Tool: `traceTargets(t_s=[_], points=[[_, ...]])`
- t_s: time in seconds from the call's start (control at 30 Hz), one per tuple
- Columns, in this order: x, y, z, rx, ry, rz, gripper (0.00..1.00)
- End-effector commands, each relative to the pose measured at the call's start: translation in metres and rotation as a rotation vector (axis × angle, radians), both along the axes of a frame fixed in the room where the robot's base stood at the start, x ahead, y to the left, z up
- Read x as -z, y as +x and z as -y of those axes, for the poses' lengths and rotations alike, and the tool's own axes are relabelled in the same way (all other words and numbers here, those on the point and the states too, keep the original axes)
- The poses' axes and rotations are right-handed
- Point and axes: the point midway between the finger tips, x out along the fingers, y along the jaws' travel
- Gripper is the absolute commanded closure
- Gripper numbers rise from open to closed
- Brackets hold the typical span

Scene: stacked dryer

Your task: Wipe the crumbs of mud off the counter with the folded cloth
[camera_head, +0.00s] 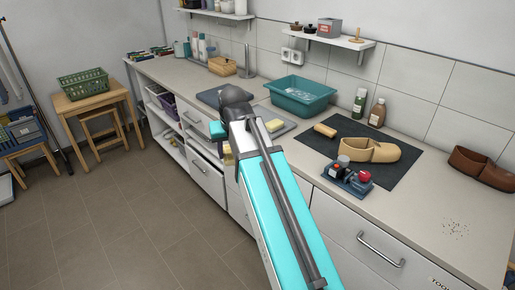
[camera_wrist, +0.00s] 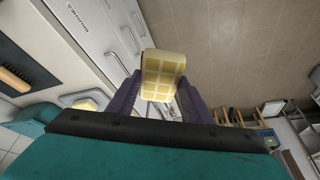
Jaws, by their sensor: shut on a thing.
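The crumbs of mud (camera_head: 455,228) lie as a small dark scatter on the counter (camera_head: 412,200), near its front edge at the right of the head view. My gripper (camera_wrist: 160,88) is shut on the folded cloth (camera_wrist: 164,72), a pale yellow checked pad held between the two dark fingers. In the head view my arm hides most of the gripper; it is around the counter's front edge, left of the middle and far from the crumbs. The cloth is mostly hidden there.
A dark mat (camera_head: 375,178) holds a tan clog-like shoe (camera_head: 370,150). A blue caddy (camera_head: 345,183) sits at the mat's front edge, a brown shoe (camera_head: 482,168) at the right. A teal basin (camera_head: 299,94) stands behind. Counter around the crumbs is clear.

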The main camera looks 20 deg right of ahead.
Motion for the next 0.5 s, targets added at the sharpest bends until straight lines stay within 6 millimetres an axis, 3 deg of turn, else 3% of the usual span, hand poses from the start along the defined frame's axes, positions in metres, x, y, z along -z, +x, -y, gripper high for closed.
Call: traceTargets(t_s=[0.17,0.5], points=[[-0.001,-0.001,-0.024,-0.082,-0.001,0.0,0.72],[-0.002,-0.001,-0.027,-0.092,0.0,0.0,0.72]])
